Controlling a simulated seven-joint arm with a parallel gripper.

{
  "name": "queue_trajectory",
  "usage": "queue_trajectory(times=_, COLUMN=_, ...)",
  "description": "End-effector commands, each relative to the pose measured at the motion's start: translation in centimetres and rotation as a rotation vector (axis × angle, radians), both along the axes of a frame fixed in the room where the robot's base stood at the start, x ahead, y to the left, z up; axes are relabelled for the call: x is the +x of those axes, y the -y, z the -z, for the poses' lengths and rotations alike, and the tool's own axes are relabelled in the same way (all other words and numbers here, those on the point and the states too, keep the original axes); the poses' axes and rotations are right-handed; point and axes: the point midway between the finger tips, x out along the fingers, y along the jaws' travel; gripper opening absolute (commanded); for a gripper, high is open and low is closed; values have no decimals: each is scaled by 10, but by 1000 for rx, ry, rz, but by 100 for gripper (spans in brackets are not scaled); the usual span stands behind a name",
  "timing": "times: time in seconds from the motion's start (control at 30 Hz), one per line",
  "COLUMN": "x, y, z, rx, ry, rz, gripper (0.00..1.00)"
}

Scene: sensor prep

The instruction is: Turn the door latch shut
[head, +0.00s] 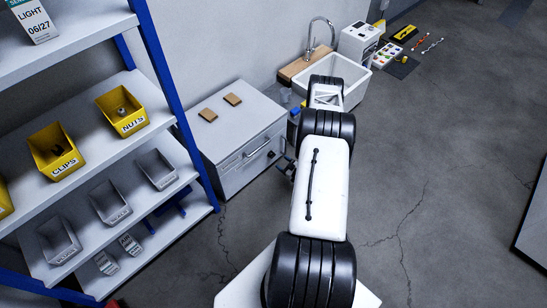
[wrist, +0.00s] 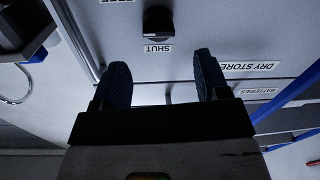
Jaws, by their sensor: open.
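The latch is a round black knob (wrist: 158,20) on the white front of a low cabinet (wrist: 215,25). A label reading SHUT (wrist: 157,48) appears upside down just below the knob in the wrist view. The gripper is mostly hidden behind my arm in the head view. The knob's turn angle is unclear.
A DRY STORE label (wrist: 249,66) is beside the right finger. A shelf rack (head: 165,80) with blue posts and bins stands left of the cabinet. Two tan pads (head: 208,115) lie on its top. A white sink (head: 335,75) is behind my arm. Floor at right is largely clear.

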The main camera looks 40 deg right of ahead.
Motion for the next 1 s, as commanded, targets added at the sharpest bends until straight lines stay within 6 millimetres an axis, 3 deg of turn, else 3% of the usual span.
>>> queue_trajectory(times=0.57, x=-2, y=2, z=4, rx=1, ry=23, rz=6, gripper=68)
queue_trajectory(times=0.77, x=9, y=1, z=3, rx=1, ry=23, rz=4, gripper=68)
queue_trajectory(times=1.0, x=35, y=-1, z=4, rx=1, ry=22, rz=3, gripper=68)
